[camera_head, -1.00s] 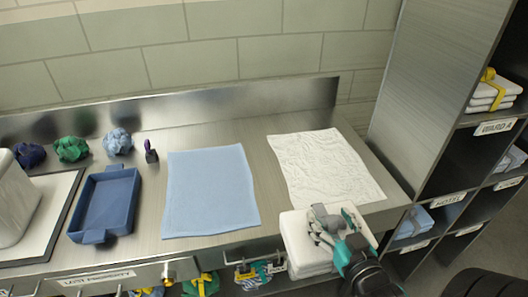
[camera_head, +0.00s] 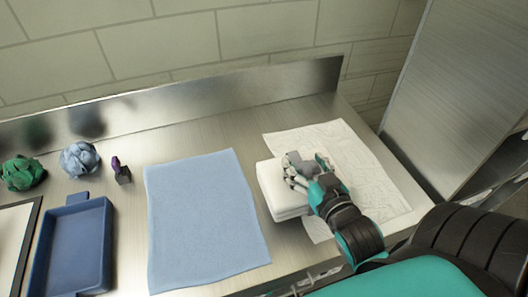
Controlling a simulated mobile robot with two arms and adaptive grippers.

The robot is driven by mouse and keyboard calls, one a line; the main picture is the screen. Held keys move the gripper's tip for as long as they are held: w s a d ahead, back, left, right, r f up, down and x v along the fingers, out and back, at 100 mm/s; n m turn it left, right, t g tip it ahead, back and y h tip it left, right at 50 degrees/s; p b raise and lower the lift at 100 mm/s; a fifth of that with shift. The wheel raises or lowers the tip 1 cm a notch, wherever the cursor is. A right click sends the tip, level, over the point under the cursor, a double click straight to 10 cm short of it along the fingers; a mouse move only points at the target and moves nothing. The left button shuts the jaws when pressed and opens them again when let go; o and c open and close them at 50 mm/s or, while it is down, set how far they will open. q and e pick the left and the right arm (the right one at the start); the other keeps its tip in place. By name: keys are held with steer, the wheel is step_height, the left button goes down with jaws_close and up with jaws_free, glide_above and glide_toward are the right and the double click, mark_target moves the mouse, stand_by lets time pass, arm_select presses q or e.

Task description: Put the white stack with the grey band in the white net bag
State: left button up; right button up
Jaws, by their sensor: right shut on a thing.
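A white folded stack (camera_head: 272,190) is at the right of the counter, by the left part of the spread white towel. My right gripper (camera_head: 304,172) is shut on the stack from above and from its right side. My left gripper is not in view.
A blue tray (camera_head: 75,248), a purple-and-dark object (camera_head: 121,173), a light-blue bundle (camera_head: 79,158) and a green bundle (camera_head: 22,173) are at left. A shelf unit (camera_head: 450,85) stands at right.

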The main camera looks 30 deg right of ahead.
steer(key=shift+w+a, duration=0.2)
steer(key=shift+w, duration=0.9)
steer(key=w, duration=0.3)
steer(key=w+p, duration=0.1)
steer(key=shift+w+a, duration=0.25)
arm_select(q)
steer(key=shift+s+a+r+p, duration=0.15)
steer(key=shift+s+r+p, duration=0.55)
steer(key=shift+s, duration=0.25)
arm_select(e)
steer(key=w+f, duration=0.4)
steer(key=w, duration=0.3)
steer(key=shift+a+f, duration=0.35)
steer(key=shift+a, duration=0.1)
steer(key=shift+f, duration=0.1)
